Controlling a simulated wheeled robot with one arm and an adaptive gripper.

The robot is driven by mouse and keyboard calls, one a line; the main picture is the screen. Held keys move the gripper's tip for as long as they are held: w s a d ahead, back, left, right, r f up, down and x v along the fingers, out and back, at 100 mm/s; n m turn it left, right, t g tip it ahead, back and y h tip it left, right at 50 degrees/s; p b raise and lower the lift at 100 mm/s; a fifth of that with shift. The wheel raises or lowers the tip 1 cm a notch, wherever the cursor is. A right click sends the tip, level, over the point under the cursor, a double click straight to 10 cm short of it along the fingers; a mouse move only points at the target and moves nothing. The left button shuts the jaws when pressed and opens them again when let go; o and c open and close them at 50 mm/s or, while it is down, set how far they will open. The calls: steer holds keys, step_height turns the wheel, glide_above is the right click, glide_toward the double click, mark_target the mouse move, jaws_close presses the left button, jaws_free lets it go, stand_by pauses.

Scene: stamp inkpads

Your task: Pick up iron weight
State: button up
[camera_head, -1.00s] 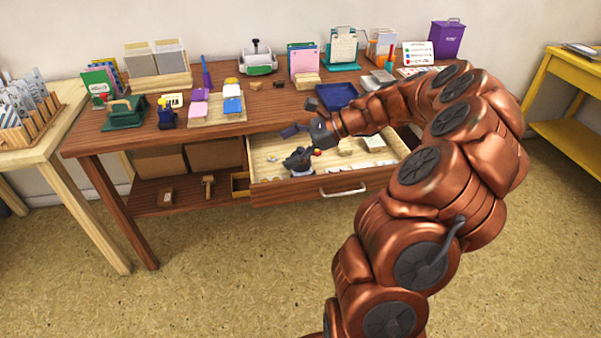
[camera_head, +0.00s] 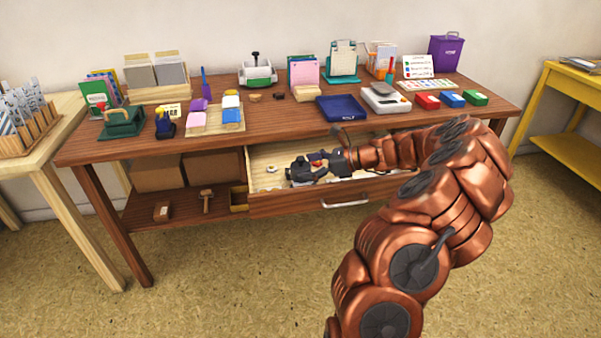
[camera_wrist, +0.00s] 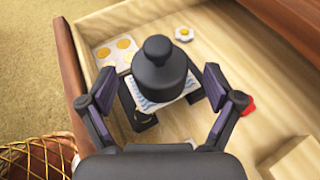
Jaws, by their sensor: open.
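The iron weight (camera_wrist: 160,68) is a dark, round-bodied piece with a knob on top. It stands upright in the open drawer (camera_head: 275,205), over a blue-and-white striped piece (camera_wrist: 190,86). My gripper (camera_wrist: 160,80) is open, with one finger on each side of the weight. Gaps show between the fingers and the weight in the wrist view. In the head view my gripper (camera_head: 318,168) is down inside the drawer, and the weight cannot be told apart from its dark fingers there.
A card with orange discs (camera_wrist: 118,52), a white-and-yellow flower piece (camera_wrist: 184,34), a red item (camera_wrist: 248,106) and a pale wooden block (camera_wrist: 296,154) lie around it. The drawer walls are close. The tabletop above holds a blue tray (camera_head: 341,107) and a scale (camera_head: 385,98).

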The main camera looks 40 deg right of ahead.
steer(key=x, duration=0.2)
steer(key=shift+w+a+f, duration=0.15)
steer(key=shift+w+f, duration=0.05)
steer(key=shift+r, duration=0.1)
jaws_close()
stand_by(0.5)
